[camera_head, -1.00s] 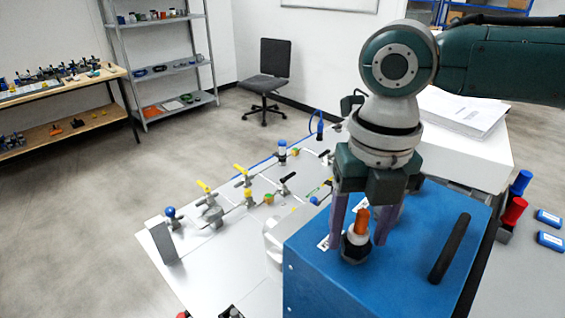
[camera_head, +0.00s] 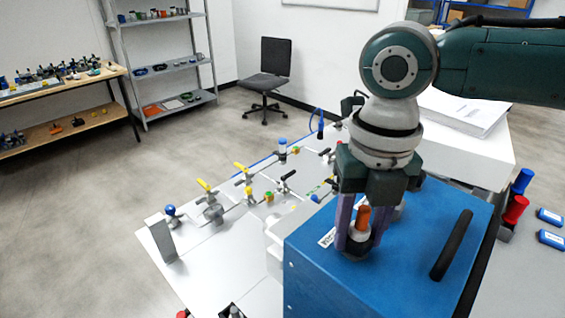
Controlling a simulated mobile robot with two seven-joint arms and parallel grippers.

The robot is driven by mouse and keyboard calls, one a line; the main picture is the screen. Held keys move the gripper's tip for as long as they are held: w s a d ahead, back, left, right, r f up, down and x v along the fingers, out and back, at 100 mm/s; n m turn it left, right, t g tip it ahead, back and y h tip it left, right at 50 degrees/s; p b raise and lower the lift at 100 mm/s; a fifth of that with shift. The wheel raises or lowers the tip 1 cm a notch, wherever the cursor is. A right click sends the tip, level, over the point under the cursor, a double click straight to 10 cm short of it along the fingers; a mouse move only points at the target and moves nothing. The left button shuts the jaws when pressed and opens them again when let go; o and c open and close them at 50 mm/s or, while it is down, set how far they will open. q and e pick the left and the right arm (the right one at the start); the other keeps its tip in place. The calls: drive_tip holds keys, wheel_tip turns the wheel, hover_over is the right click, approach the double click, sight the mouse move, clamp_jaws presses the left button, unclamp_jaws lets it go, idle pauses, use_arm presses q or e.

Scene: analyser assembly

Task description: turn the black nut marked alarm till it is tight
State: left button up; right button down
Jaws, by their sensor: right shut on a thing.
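The black nut (camera_head: 357,249) sits on top of the blue box (camera_head: 330,285), around the base of an upright fitting with an orange top (camera_head: 363,217). My right gripper (camera_head: 360,240) points straight down over it. Its two purple-grey fingers are shut on the nut, one on each side, and hide part of it. A white label (camera_head: 328,237) lies beside the nut on the box top; its writing is too small to read. My left gripper is not in view.
A black handle (camera_head: 451,246) stands on the box to the right of the nut. A light panel (camera_head: 200,265) with valves and thin pipes lies to the left. Red (camera_head: 515,209) and blue cylinders stand at the right. A paper stack (camera_head: 462,110) lies behind.

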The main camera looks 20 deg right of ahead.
drive_tip(key=shift+r, duration=0.1)
drive_tip(key=m+p, duration=0.5)
drive_tip(key=m, duration=0.3)
drive_tip(key=shift+r+m+p, duration=0.15)
drive_tip(key=shift+m+p, duration=0.15)
drive_tip(key=shift+p, duration=0.05)
drive_tip(key=m+p, duration=0.5)
drive_tip(key=m, duration=0.7)
drive_tip(key=shift+a, duration=0.1)
drive_tip(key=m, duration=0.3)
drive_tip(key=shift+f+m, duration=0.25)
drive_tip(key=shift+m, duration=0.05)
drive_tip(key=c, duration=0.6)
unclamp_jaws()
